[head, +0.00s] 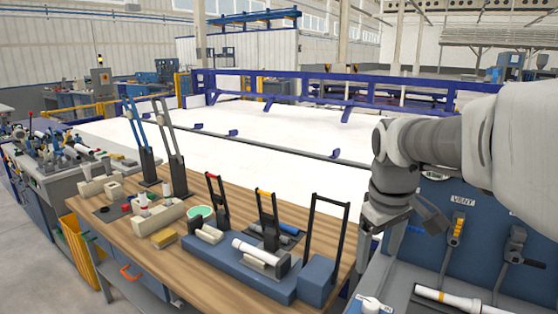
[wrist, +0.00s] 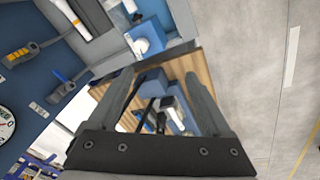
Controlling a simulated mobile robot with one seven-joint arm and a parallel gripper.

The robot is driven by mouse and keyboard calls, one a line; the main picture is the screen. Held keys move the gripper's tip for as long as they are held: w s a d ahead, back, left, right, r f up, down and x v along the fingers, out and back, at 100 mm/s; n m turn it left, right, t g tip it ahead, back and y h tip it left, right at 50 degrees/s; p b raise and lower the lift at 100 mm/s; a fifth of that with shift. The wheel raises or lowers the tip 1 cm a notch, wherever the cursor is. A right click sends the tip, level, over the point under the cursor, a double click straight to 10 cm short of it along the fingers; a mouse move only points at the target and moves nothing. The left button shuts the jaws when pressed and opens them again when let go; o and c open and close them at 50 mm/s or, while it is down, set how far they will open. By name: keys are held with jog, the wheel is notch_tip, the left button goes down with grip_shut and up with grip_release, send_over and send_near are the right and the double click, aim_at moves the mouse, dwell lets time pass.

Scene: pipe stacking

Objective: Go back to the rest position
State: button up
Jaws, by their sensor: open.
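My gripper (head: 372,240) hangs at the end of my arm on the right side of the head view, beyond the right end of the wooden table. In the wrist view my gripper (wrist: 171,76) has its two dark fingers spread, with nothing held between them. A white pipe (head: 256,252) lies on the blue fixture (head: 235,268) on the table, apart from my gripper. Another white pipe (head: 447,298) lies at the lower right, by the blue panel. It seems to show in the wrist view (wrist: 70,18) too.
The wooden table (head: 150,250) carries upright clamp levers (head: 268,218), a green ring (head: 200,212) and several blocks. A blue panel (head: 480,240) with valve handles stands on the right, close to my arm. A white fitting (head: 372,305) is at the bottom. Open floor (wrist: 275,90) shows in the wrist view.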

jog(key=s+a+m+t, duration=0.1)
jog(key=s+a+m, duration=0.1)
jog(key=s, duration=0.6)
jog(key=s+a+f+m+t, duration=0.1)
jog(key=s+a+m+t, duration=0.1)
jog(key=s, duration=0.6)
jog(key=shift+f+m+y, duration=0.2)
jog(key=shift+m+y, duration=0.2)
jog(key=shift+m, duration=0.1)
jog(key=shift+a, duration=0.1)
jog(key=c, duration=0.5)
